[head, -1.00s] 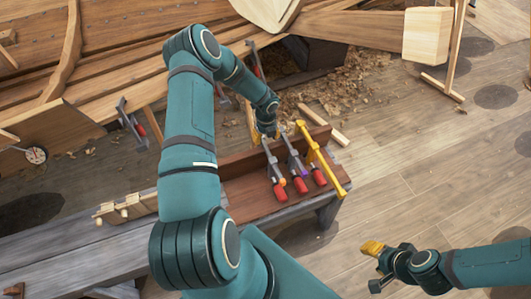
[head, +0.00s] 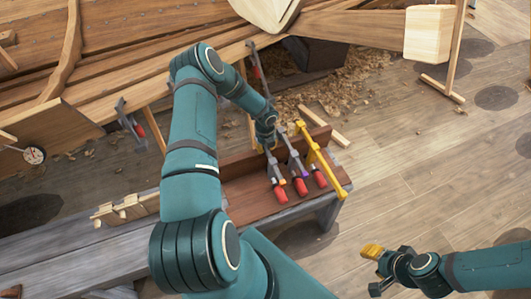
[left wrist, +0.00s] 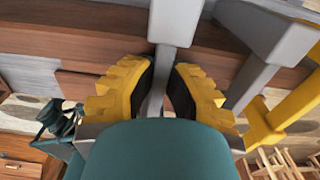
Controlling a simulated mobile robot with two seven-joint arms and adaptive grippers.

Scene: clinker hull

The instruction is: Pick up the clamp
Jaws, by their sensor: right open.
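Several clamps with red handles stand along a brown wooden tray (head: 245,205). The leftmost is a grey clamp (head: 279,192), beside a middle grey clamp (head: 299,185) and a yellow clamp (head: 327,168). My left gripper (left wrist: 162,72) is down at the leftmost clamp. In the left wrist view, its yellow fingers with black pads lie on both sides of a grey clamp bar (left wrist: 155,98). The pads are close to the bar; whether they press on it is unclear. In the head view my arm hides the fingers. My right gripper (head: 372,268) is open and empty, low at the right.
The tray sits on a grey bench (head: 60,255) before the wooden hull (head: 120,40). Another clamp (head: 130,122) hangs on the hull's edge at the left. A wooden stand (head: 440,55) is at the upper right. The floor right of the bench is mostly clear.

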